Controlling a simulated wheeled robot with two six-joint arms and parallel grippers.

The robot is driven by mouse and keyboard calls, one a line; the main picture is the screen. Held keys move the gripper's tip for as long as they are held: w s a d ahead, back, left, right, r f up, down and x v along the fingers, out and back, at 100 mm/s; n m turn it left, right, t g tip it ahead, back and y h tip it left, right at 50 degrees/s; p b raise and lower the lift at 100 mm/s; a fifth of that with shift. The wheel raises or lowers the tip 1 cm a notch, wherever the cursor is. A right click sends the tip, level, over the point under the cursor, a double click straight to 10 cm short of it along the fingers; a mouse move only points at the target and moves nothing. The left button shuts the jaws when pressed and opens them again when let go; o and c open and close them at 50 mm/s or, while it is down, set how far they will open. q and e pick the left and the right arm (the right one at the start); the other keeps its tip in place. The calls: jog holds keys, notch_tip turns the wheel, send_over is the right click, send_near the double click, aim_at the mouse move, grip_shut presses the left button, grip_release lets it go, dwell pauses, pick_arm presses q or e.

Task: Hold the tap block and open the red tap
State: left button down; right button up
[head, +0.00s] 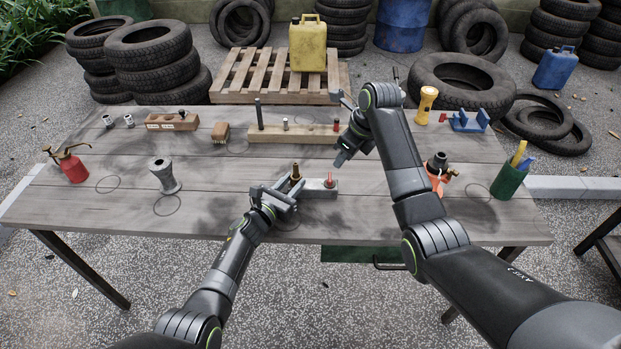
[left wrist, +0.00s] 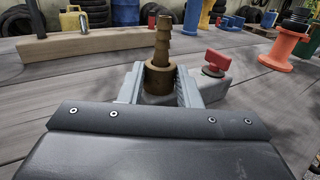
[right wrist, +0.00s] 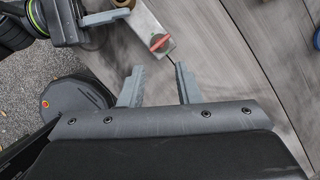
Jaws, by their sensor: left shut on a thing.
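The tap block (head: 316,193) is a grey metal block on the table near its front middle. A brass barbed nozzle (left wrist: 162,50) stands up from one end, and the red tap (head: 329,182) sits on the other end. The red tap handle also shows in the left wrist view (left wrist: 215,58) and the right wrist view (right wrist: 159,42). My left gripper (left wrist: 160,88) is shut on the tap block, its fingers either side of the nozzle end. My right gripper (right wrist: 157,85) is open and empty, above the table, apart from the red tap.
A wooden beam with pegs (head: 290,134) lies behind the block. An orange-red item with a dark top (head: 438,170) and a green cup of tools (head: 509,180) stand to the right. A grey flanged spool (head: 165,176) and a red oil can (head: 72,166) stand to the left.

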aim_at(330, 177)
jog(key=s+a+r+n+t+h, duration=0.1)
jog(key=a+n+h, duration=0.1)
jog(key=n, duration=1)
jog(key=s+a+r+n+t+h, duration=0.1)
jog(key=s+n, duration=0.1)
jog(key=n, duration=1.1)
jog(key=x, duration=1.2)
jog(key=shift+w, duration=0.2)
grip_shut()
